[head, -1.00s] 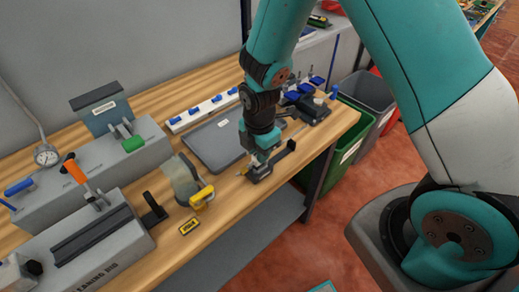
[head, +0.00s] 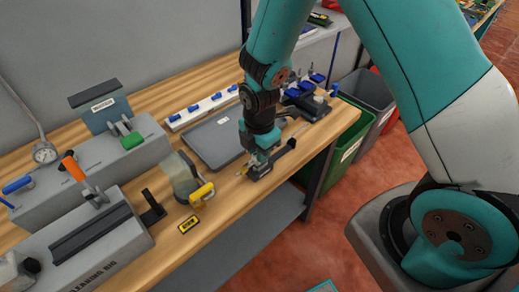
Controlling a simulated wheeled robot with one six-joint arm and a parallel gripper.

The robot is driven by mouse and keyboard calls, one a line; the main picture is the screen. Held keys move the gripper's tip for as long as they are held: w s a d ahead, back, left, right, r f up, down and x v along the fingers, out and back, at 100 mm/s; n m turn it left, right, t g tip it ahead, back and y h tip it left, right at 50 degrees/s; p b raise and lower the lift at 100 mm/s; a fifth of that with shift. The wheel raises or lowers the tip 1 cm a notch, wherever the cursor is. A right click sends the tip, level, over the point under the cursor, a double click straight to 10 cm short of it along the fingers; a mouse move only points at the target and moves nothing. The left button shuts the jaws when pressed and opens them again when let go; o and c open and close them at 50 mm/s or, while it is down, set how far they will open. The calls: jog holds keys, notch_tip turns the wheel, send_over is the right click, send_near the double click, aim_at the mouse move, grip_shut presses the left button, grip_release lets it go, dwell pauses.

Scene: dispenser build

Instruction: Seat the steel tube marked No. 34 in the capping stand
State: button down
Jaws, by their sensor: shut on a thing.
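My gripper (head: 260,160) points down at the front edge of the wooden bench. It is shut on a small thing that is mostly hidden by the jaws. A small yellowish tip (head: 243,171) shows just left of the jaws, and I cannot tell what it belongs to. A low black fixture (head: 278,157) with a raised right end lies at the jaws, touching or just under them. I cannot tell whether it is the capping stand. No marking No. 34 is readable, and the steel tube cannot be made out clearly.
On the bench (head: 222,226), a clear container with a yellow part (head: 202,194) and a yellow-black label (head: 189,225) lie left of my gripper. A cleaning rig (head: 85,250) with an orange handle stands further left. A grey tray (head: 213,143) lies behind. Bins (head: 350,135) stand right.

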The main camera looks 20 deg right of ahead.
jog(key=shift+f, duration=0.45)
jog(key=c, duration=0.6)
grip_release()
jog(key=shift+r+p, duration=2.65)
jog(key=shift+r, duration=0.95)
